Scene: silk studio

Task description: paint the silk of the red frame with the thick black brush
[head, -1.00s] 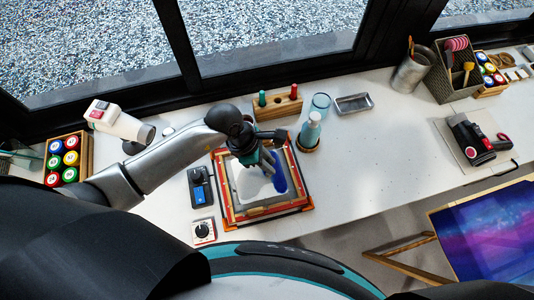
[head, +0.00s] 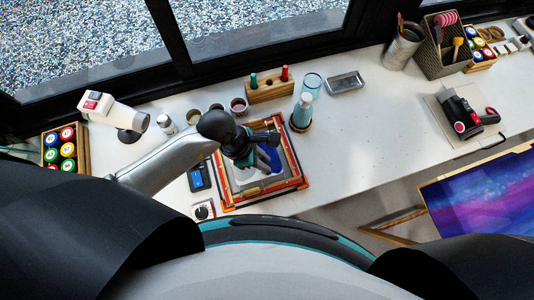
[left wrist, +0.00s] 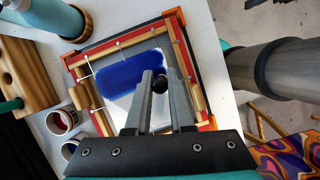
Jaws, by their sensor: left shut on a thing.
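The red frame (head: 262,203) lies flat on the white table, with pale silk (head: 243,174) inside. A blue painted patch (left wrist: 133,74) covers part of the silk, beside bare white silk (left wrist: 122,104). My left gripper (head: 268,152) is over the frame. In the left wrist view its fingers (left wrist: 160,88) are close together over the silk, shut on a thin dark thing (left wrist: 158,84). Only a dark round end of it shows, so I cannot tell whether it is the thick black brush or whether it touches the silk. My right gripper is not in view.
A wooden block (head: 270,92) with upright handles stands behind the frame, near a blue bottle (head: 302,112). Small jars (head: 239,106) stand behind my left arm. A blue-screened device (head: 199,178) and a dial box (head: 203,210) are left of the frame.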

